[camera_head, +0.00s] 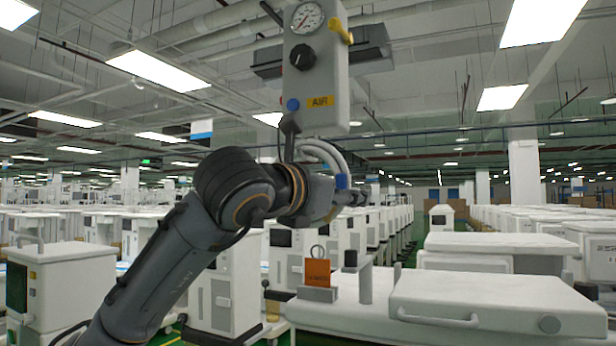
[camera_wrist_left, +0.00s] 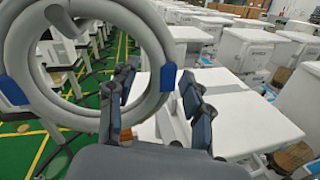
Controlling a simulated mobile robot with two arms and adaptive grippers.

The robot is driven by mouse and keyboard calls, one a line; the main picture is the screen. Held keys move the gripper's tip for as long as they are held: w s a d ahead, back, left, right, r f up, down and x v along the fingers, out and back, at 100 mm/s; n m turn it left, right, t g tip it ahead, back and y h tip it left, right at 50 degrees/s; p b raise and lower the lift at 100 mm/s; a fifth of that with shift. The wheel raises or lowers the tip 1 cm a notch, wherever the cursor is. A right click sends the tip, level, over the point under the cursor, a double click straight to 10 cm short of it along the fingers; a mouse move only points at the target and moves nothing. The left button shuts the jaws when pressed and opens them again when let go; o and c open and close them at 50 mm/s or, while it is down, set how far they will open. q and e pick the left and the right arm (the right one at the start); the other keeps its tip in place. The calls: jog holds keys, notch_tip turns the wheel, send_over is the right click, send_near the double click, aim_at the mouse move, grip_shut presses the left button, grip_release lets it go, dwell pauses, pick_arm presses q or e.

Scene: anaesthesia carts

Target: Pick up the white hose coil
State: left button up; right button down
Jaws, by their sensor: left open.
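The white hose coil (camera_head: 330,152) hangs below a grey AIR gauge panel (camera_head: 317,80) in the head view, partly hidden by my left arm. In the left wrist view the coil (camera_wrist_left: 88,118) is a large ring of several turns with blue bands (camera_wrist_left: 168,77). My left gripper (camera_head: 345,197) is at the coil's lower right in the head view. In the wrist view the gripper (camera_wrist_left: 158,74) is open, and the coil's right side appears between its two fingers. I cannot tell whether they touch it. My right gripper is not in view.
A white cart top (camera_head: 480,300) with an orange card (camera_head: 317,270) and a grey post (camera_head: 365,283) stands below and right of the arm. White carts fill the hall in rows. Green floor shows between them in the wrist view.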

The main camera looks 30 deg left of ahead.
pick_arm(q)
jog(key=shift+s, duration=0.15)
jog(key=shift+c, duration=0.2)
jog(key=c, duration=0.4)
grip_shut()
jog(key=shift+r, duration=0.2)
